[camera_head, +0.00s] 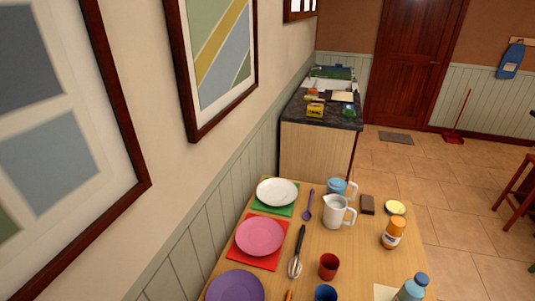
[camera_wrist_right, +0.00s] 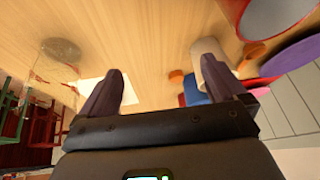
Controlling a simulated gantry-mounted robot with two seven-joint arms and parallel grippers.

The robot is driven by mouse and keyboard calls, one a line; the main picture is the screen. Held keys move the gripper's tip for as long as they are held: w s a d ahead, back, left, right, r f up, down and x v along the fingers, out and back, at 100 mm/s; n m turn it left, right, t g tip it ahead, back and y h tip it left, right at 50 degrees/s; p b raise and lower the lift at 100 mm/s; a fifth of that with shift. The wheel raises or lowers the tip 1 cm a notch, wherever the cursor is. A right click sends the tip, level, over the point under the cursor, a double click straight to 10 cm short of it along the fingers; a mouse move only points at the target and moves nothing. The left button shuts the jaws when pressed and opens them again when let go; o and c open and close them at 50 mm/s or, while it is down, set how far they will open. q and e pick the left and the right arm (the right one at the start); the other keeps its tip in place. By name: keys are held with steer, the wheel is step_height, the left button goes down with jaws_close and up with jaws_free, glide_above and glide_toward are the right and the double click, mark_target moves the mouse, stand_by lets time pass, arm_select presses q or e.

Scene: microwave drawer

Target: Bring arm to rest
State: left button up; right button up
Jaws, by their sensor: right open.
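My right gripper (camera_wrist_right: 165,85) shows in the right wrist view with its two dark fingers spread wide apart. Nothing is between the fingertips except the wooden table top (camera_wrist_right: 145,40) beyond them. A pale cylindrical object (camera_wrist_right: 207,55) shows close to the right-hand finger, partly hidden by it; I cannot tell whether they touch. Neither arm shows in the head view, and my left gripper is in no view. No microwave or drawer can be made out.
A counter (camera_head: 315,150) stands behind.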

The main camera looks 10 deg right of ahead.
steer(key=s+a+r+n+g, duration=0.25)
steer(key=s+n, duration=0.25)
steer(key=s, duration=0.3)
step_height(320, 180, up, 31)
steer(key=w+p, duration=0.1)
steer(key=p, duration=3)
steer(key=shift+w+a+f+t+p, duration=0.15)
steer(key=shift+a+t+p, duration=0.05)
steer(key=shift+t+p, duration=0.2)
steer(key=shift+o, duration=0.2)
